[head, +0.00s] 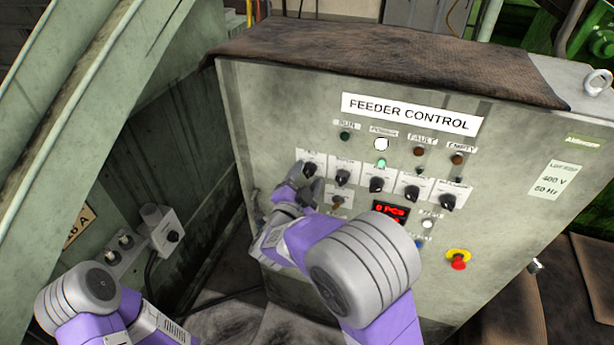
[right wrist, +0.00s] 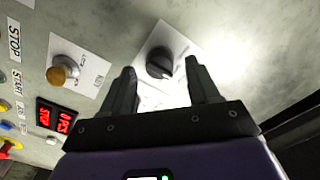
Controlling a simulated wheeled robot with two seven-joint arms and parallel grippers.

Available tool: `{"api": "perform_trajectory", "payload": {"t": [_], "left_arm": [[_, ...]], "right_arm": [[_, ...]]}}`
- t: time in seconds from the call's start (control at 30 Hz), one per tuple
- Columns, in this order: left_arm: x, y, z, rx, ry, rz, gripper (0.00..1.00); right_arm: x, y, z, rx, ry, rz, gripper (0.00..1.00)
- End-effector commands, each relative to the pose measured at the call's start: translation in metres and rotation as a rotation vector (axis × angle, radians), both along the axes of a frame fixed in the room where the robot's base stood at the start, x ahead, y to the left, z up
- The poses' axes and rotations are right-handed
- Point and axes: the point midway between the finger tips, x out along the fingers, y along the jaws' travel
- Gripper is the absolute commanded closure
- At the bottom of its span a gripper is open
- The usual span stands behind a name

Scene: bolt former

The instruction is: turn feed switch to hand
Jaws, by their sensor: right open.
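The feeder control panel (head: 270,120) carries a row of black rotary knobs. The leftmost knob (head: 309,169) is the one nearest my right gripper; its label is too small to read surely, so I cannot confirm that it is the feed switch. My right gripper (head: 306,182) is open in front of this part of the panel. In the right wrist view, a black knob (right wrist: 160,63) on a white plate shows between the two spread fingertips (right wrist: 159,72). The fingers appear apart from it, and the lower plate is partly hidden. My left gripper is out of view.
Other black knobs (head: 376,184) sit close to the right. Below are a yellowish knob (head: 338,202), a red display (head: 390,211) and a red stop button (head: 458,262). A brown cloth (head: 390,60) covers the cabinet top. A green machine wall (head: 180,125) stands left.

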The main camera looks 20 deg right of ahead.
Motion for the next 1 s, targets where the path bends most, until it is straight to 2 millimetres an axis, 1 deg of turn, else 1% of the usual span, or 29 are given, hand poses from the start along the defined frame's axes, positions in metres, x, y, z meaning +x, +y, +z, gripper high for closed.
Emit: {"api": "perform_trajectory", "payload": {"t": [0.13,0.4,0.77,1.0], "left_arm": [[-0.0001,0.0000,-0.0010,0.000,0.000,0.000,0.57],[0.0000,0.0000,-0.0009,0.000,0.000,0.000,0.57],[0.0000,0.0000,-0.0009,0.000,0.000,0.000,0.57],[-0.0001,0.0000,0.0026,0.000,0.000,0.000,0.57]], "right_arm": [[0.0084,-0.0060,-0.0004,-0.001,0.001,0.000,0.40],[0.0096,-0.0065,-0.0004,-0.001,0.002,0.001,0.40],[0.0094,-0.0063,-0.0005,-0.001,0.002,0.001,0.95],[0.0094,-0.0063,0.0002,-0.019,0.015,0.001,0.95]]}}
